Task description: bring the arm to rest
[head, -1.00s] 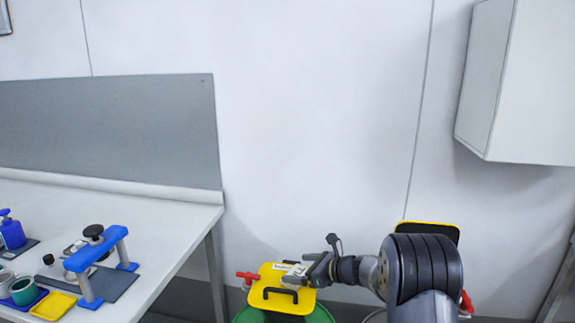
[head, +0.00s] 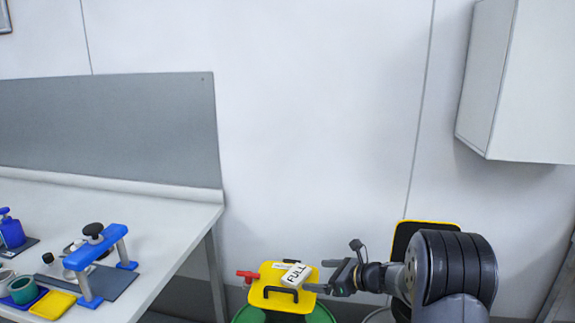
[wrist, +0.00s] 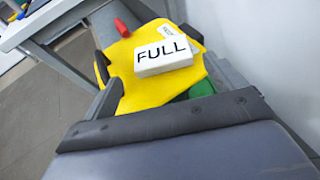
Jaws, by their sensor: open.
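My gripper (head: 326,283) is open and empty in the head view, just right of a yellow drum lid. A white tag marked FULL (head: 296,275) lies on the yellow lid (head: 266,297), next to its black handle (head: 281,291). In the wrist view the FULL tag (wrist: 163,56) rests on the yellow lid (wrist: 150,92), beyond the dark jaw edge and apart from it. My arm reaches in from the lower right.
A green drum (head: 318,315) stands under the lid, with a red tap-like part (head: 247,275) at its left. A second yellow-edged black lid (head: 405,232) is behind my arm. A white bench (head: 175,225) with a blue-framed stand (head: 97,247) is at left. A wall cabinet (head: 520,80) hangs upper right.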

